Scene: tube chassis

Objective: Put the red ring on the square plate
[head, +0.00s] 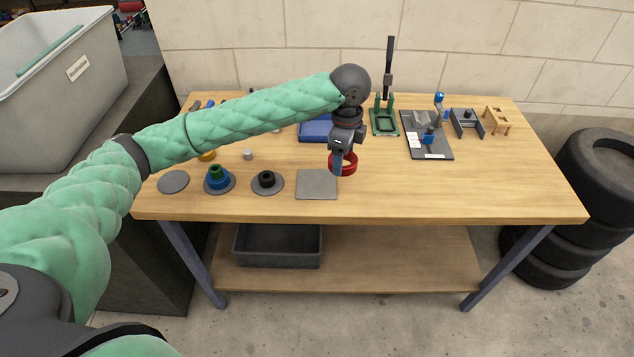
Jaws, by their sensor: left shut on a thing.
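The red ring (350,162) is in the jaws of my left gripper (339,162), to the right of and behind the square plate. The gripper is shut on the ring's left side and points down. I cannot tell whether the ring touches the table or hangs a little above it. The square plate (317,185) is grey, flat and bare, near the table's front edge. My right gripper is not in view.
Left of the plate, round grey discs hold a black ring (266,179) and a blue and green stack (217,176); another disc (173,181) is bare. A blue tray (316,131), green press (384,118) and fixture board (427,140) stand behind. The table's front right is clear.

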